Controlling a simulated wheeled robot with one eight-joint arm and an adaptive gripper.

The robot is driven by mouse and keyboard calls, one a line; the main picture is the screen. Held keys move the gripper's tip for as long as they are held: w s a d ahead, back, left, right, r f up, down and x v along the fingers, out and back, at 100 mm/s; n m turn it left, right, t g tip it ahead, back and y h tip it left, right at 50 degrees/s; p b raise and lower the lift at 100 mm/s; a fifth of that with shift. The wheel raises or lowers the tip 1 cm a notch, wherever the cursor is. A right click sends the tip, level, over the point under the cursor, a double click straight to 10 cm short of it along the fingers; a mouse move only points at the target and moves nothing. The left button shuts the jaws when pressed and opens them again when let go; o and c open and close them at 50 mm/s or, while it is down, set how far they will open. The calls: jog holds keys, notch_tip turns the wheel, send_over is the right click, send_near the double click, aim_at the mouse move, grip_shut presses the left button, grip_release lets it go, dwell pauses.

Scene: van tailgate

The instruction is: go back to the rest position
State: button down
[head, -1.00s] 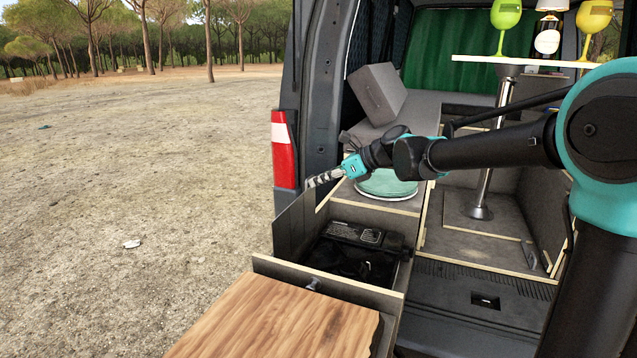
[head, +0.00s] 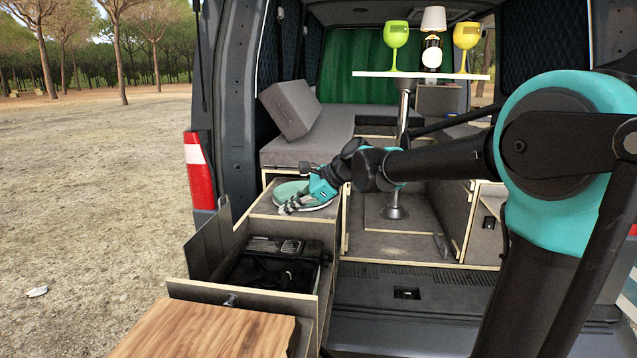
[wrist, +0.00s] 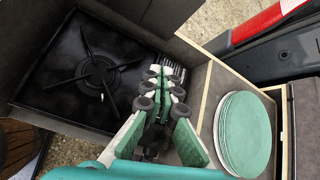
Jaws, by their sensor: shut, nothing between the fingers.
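My gripper (head: 290,206) is shut and empty. In the head view it hangs over the left side of the open van, in front of a stack of green plates (head: 318,204). The wrist view shows my gripper (wrist: 172,78) from behind, with its fingers together between a black gas stove (wrist: 95,72) and the plate stack (wrist: 244,135). My arm hides part of the plates in the head view. I cannot tell the exact height of the fingers above the surface.
An open drawer (head: 245,294) holds the dark stove, with a wooden board (head: 205,335) in front. A white table (head: 425,75) bears green and yellow goblets, a bottle and a lamp. A grey cushion (head: 291,108) leans on the bench. Open ground lies to the left.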

jog(key=s+d+f+n+h, duration=0.3)
jog(key=s+d+f+n, duration=0.2)
jog(key=d+f, duration=0.3)
jog(key=s+d+f+n+t+h, duration=0.1)
jog(key=s+d+f+n+h, duration=0.2)
jog(key=d, duration=1.1)
jog(key=s+d+f+n+t+h, duration=0.1)
jog(key=s+d+f+n+h, duration=0.2)
jog(key=s+d+f+n, duration=0.4)
jog(key=s+d+f, duration=0.4)
jog(key=f, duration=0.3)
jog(key=shift+d+f+h, duration=0.2)
jog(key=shift+f+h, duration=0.05)
jog(key=shift+h, duration=0.15)
jog(key=shift+a+n, duration=0.15)
jog(key=shift+n, duration=0.15)
